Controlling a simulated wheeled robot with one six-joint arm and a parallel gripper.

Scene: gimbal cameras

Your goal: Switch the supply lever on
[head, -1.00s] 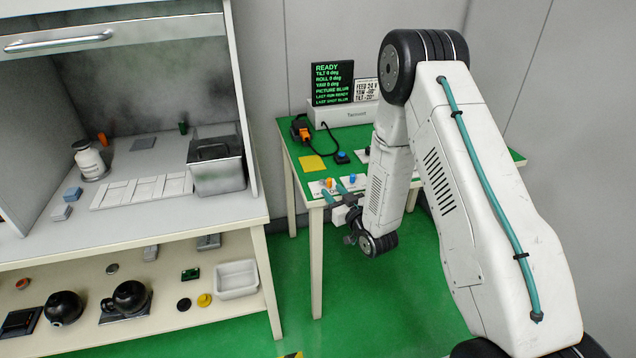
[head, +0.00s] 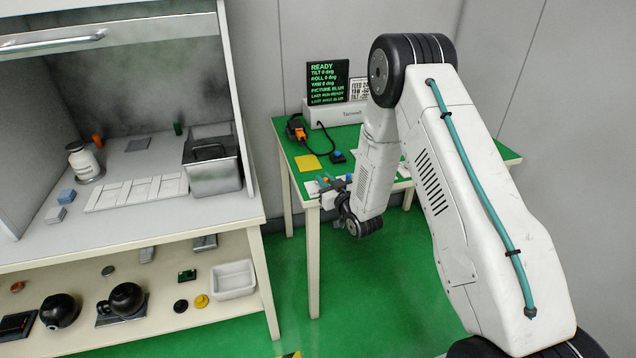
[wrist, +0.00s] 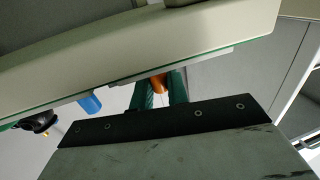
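An orange lever (wrist: 160,82) shows at the table's front edge in the wrist view. I take it for the supply lever, though its label is not readable. My gripper (wrist: 161,95) has its two teal fingers on either side of this lever, with a gap between them. Whether they touch it is not clear. A blue knob (wrist: 90,104) is to the left of the fingers. In the head view my gripper (head: 327,184) is at the near left corner of the green-topped table (head: 300,163); the fingers and wrist partly hide the lever there.
A monitor (head: 328,82) on the table reads READY, with tilt, roll and yaw 0 deg and picture blur. An orange-and-black device (head: 297,130) and a yellow square (head: 307,162) lie behind the gripper. A bench with a metal box (head: 213,172) stands at left.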

